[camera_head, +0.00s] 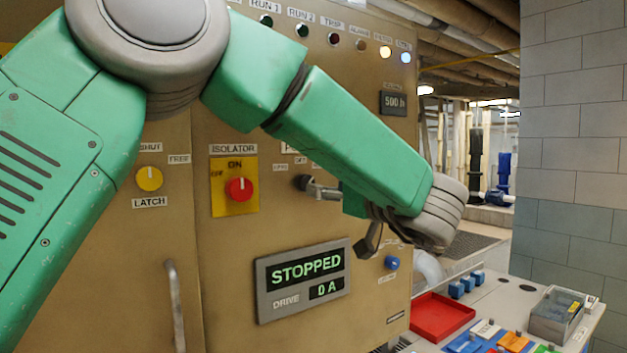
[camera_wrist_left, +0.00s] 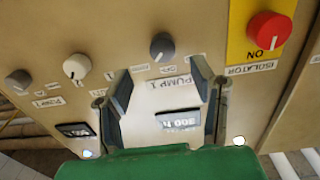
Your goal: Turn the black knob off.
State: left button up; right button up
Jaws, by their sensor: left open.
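A dark grey-black knob (camera_wrist_left: 162,46) sits on the tan panel in the left wrist view, above a label reading PUMP 1. Its pointer points roughly down in that view. Another dark knob (camera_wrist_left: 18,82) is at the far left, with a white knob (camera_wrist_left: 76,66) between them. My left gripper (camera_wrist_left: 163,86) is open and empty, its fingers apart and short of the nearer dark knob. My right gripper is not in view.
A red ISOLATOR knob (camera_head: 239,189) on a yellow plate is left of my gripper. A STOPPED display (camera_head: 306,268) is below it, and a blue knob (camera_head: 392,263) at lower right. A door handle (camera_head: 175,305) sticks out. A bench holds a red tray (camera_head: 437,312).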

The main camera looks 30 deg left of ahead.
aim_at(305, 183)
pick_arm(q)
jog(key=p+x, duration=0.1)
jog(key=x, duration=0.6)
jog(key=shift+a+f, duration=0.1)
jog(key=shift+a, duration=0.3)
jog(key=shift+d, duration=0.35)
jog(key=shift+s+d, duration=0.1)
jog(key=c, duration=1.1)
jog(key=shift+r, duration=0.2)
jog(key=shift+c, duration=0.2)
